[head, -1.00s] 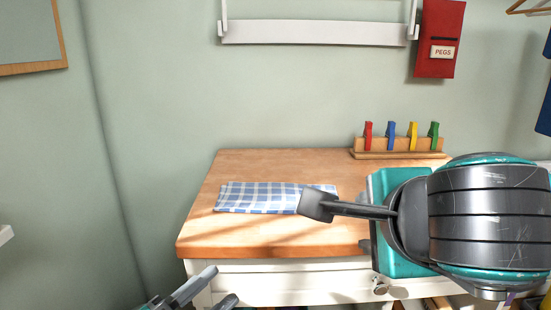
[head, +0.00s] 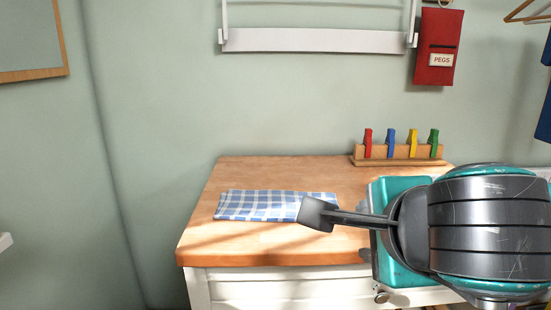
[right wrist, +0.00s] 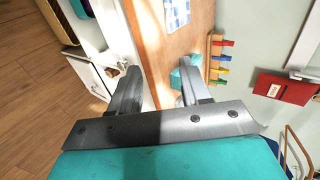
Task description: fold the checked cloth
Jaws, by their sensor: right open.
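The blue-and-white checked cloth (head: 262,205) lies as a flat, narrow, neat-edged strip on the wooden worktop (head: 225,245). Part of it shows at the top of the right wrist view (right wrist: 177,12). My right gripper (head: 318,213) comes in from the right; one dark finger overlaps the cloth's right end in the head view and hides it. In the right wrist view the two fingers (right wrist: 158,70) stand apart with nothing between them, and the cloth lies beyond their tips. I cannot tell the finger's height above the cloth. My left gripper is out of view.
A wooden rack (head: 400,160) with red, blue, yellow and green pegs stands at the worktop's back right. A red pegs box (head: 440,45) and a white rail (head: 315,40) are on the wall. A teal item (right wrist: 187,78) lies beyond my fingers. The worktop's left side is clear.

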